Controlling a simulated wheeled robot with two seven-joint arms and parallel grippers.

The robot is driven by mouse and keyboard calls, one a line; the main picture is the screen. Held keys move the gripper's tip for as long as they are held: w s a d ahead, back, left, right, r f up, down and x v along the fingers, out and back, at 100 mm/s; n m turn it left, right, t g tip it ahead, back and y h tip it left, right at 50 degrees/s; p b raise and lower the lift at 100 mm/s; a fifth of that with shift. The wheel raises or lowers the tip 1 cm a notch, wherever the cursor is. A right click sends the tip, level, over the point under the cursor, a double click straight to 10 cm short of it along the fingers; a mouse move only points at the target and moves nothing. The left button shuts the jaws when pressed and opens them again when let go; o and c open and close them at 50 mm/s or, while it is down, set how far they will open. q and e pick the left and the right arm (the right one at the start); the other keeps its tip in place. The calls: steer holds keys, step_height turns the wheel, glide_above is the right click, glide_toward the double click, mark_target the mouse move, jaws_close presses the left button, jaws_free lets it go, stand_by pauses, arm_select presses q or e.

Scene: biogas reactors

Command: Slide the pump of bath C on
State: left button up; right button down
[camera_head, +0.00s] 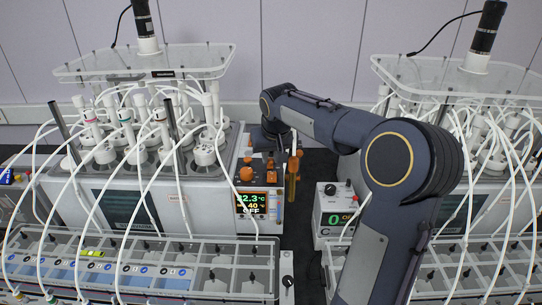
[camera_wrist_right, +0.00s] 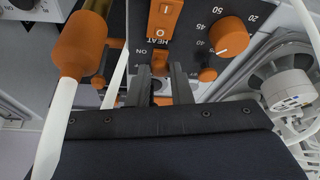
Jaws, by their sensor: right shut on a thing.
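My right gripper (camera_wrist_right: 160,76) reaches down to the dark control panel (camera_wrist_right: 195,50) of a bath.
An orange-capped white tube (camera_wrist_right: 80,50) stands close left of the gripper. White hoses and pots crowd the bath top (camera_head: 205,150). A rack of compartments (camera_head: 225,262) lies in front.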

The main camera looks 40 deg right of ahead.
steer(key=c, duration=1.3)
jaws_free()
steer(key=shift+s+a, duration=0.1)
steer(key=shift+s, duration=0.05)
steer(key=shift+r, duration=0.1)
steer(key=v, duration=0.7)
steer(key=shift+r+b, duration=0.3)
steer(key=shift+b, duration=0.1)
steer(key=shift+s+a, duration=0.1)
steer(key=shift+s, duration=0.05)
